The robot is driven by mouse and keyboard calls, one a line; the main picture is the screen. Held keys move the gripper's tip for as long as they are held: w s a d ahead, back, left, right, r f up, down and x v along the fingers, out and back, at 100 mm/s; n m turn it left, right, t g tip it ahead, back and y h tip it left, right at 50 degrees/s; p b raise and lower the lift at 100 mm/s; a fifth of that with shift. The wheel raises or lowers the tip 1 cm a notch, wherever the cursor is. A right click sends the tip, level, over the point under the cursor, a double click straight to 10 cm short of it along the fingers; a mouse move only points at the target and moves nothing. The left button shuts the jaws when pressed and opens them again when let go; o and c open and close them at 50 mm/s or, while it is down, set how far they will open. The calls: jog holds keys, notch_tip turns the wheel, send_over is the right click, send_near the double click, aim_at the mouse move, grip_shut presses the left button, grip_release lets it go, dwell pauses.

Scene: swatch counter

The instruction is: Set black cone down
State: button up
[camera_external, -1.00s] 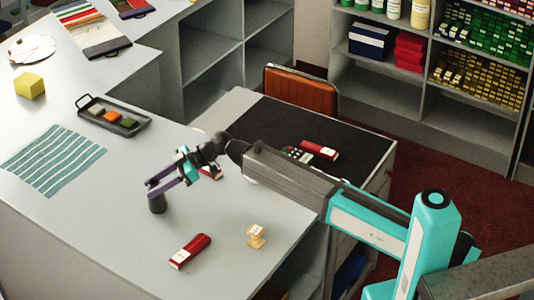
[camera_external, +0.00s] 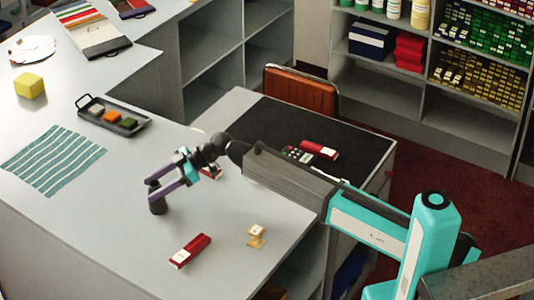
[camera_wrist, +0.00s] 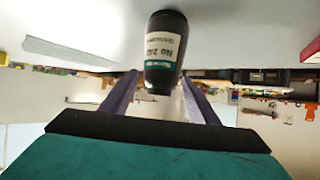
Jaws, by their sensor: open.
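The black cone (camera_external: 157,201) stands upright on the grey counter (camera_external: 120,235), near the middle of the external view. In the wrist view the cone (camera_wrist: 165,50) is a dark tapered body with a white and green label, and the counter lies at the top of the picture. My gripper (camera_external: 153,188) has purple fingers, spread open on either side of the cone's upper part. In the wrist view a gap shows between the cone and the fingers. The cone's base meets the counter in the external view.
A red box (camera_external: 190,250) and a small tan stand (camera_external: 256,237) lie in front. Another red item sits partly hidden beneath my wrist. A striped teal swatch (camera_external: 53,158), a dark tray (camera_external: 113,118) and a yellow cube (camera_external: 29,86) are to the left. Counter left of the cone is clear.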

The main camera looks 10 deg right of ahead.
jog(key=shift+r, duration=0.15)
jog(key=b+v, duration=0.3)
jog(key=v, duration=0.9)
dwell(0.5)
